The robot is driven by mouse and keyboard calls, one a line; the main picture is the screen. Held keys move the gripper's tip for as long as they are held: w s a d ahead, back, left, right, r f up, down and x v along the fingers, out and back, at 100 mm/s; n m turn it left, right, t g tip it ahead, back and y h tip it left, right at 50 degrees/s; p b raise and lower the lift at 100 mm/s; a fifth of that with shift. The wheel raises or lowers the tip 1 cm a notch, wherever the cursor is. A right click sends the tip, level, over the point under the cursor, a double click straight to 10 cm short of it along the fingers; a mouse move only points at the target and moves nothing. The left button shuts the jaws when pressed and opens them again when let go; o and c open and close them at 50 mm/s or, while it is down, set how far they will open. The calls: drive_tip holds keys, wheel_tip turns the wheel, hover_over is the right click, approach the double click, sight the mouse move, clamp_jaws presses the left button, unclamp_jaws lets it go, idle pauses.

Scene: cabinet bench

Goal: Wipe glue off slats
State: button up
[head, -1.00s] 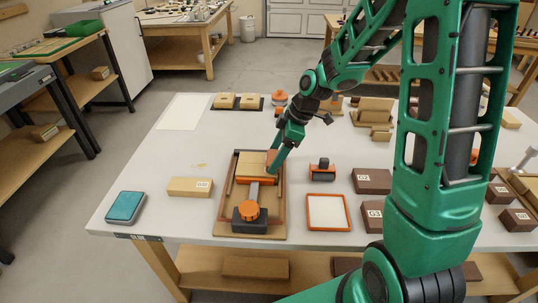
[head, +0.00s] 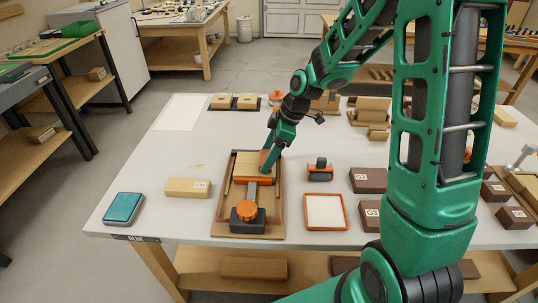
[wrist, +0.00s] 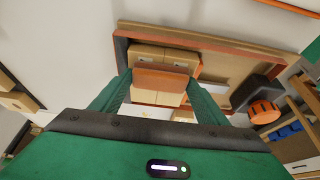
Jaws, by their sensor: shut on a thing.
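The slats (head: 247,169) are pale wood pieces lying side by side in a brown wooden clamping frame (head: 233,224) on the bench. They also show in the wrist view (wrist: 180,57). My gripper (head: 265,171) is low over the right part of the slats. In the wrist view its two fingers (wrist: 158,86) are closed on an orange-brown pad (wrist: 160,79), which lies across or just above the slats; contact cannot be told. No glue can be made out on the slats. An orange-knobbed clamp screw (head: 246,210) sits at the frame's near end.
Left of the frame are a tan labelled block (head: 187,188) and a teal-topped box (head: 124,207). To its right are an orange-handled black tool (head: 320,171), an orange-rimmed white tray (head: 325,211) and dark labelled blocks (head: 368,180). A white sheet (head: 180,112) lies at the back left.

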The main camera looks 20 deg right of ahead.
drive_tip(key=shift+a, duration=0.25)
drive_tip(key=shift+w+a, duration=0.2)
drive_tip(key=shift+a, duration=0.25)
drive_tip(key=shift+w+a, duration=0.2)
drive_tip(key=shift+a, duration=0.25)
drive_tip(key=shift+a, duration=0.1)
drive_tip(key=shift+w+a, duration=0.4)
drive_tip(key=shift+a, duration=0.4)
drive_tip(key=shift+a, duration=0.1)
drive_tip(key=shift+w+a, duration=0.25)
drive_tip(key=shift+a, duration=0.4)
drive_tip(key=shift+w+a, duration=0.3)
drive_tip(key=shift+a, duration=0.3)
drive_tip(key=shift+w+a, duration=0.25)
drive_tip(key=shift+a, duration=0.4)
